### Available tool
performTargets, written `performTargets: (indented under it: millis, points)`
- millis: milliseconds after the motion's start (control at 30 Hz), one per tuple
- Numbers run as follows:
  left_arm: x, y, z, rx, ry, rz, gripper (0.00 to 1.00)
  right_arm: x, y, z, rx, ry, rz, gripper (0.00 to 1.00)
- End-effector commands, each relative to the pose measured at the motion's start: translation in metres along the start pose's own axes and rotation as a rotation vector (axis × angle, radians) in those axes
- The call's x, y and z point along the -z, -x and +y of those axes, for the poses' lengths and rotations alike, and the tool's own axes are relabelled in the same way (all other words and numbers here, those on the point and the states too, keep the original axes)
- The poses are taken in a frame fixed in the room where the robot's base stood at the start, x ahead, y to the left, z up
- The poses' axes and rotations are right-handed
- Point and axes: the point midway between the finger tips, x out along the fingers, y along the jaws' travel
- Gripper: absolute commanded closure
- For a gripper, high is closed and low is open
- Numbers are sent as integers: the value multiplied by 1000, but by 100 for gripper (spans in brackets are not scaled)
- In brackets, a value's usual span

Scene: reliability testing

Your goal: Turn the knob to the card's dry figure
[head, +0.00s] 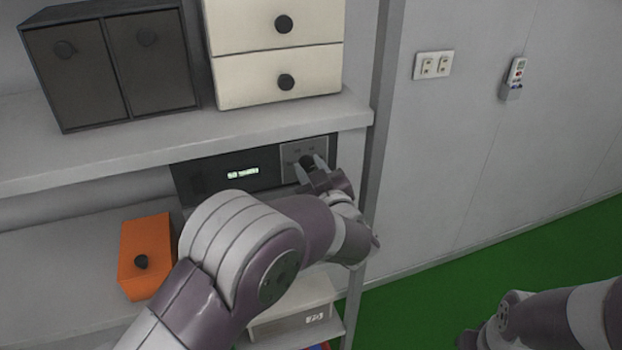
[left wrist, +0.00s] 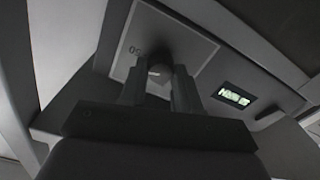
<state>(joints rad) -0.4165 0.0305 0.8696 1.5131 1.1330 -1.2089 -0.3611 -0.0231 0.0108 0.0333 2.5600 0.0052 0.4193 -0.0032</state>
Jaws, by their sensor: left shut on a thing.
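The knob (left wrist: 160,78) is a dark round knob on a grey plate (left wrist: 190,45) with small markings, one reading like 50. In the head view the plate (head: 318,149) is at the right end of a black panel (head: 200,178), under the shelf. My left gripper (head: 309,166) reaches it, and in the left wrist view its two fingers (left wrist: 158,90) are shut around the knob. A small lit display (head: 243,173) is on the panel; its text is too small to read surely. The knob's pointer is mostly hidden by the fingers. No card is clearly seen. My right gripper (head: 470,340) is partly in view at the lower right edge.
Above the panel, the shelf (head: 280,118) holds a dark two-door cabinet (head: 115,62) and a cream drawer unit (head: 275,60). An orange box (head: 148,255) stands on the lower shelf at left. A grey post (head: 380,130) rises just right of my left gripper.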

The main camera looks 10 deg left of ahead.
Motion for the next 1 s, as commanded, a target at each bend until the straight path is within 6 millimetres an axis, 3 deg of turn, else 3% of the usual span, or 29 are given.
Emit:
performTargets:
  millis: [33, 500, 1000]
  points:
    - [-6, 0, -2, -1, 45, 3, 98, -2, -14, 0, 0, 0, 0, 100]
    - [-6, 0, -3, -1, 473, 2, 98, -9, -75, 0, 0, 0, 0, 100]
    - [-2, 0, -3, 0, 731, 1, 98, -13, -109, 0, 0, 0, 0, 100]
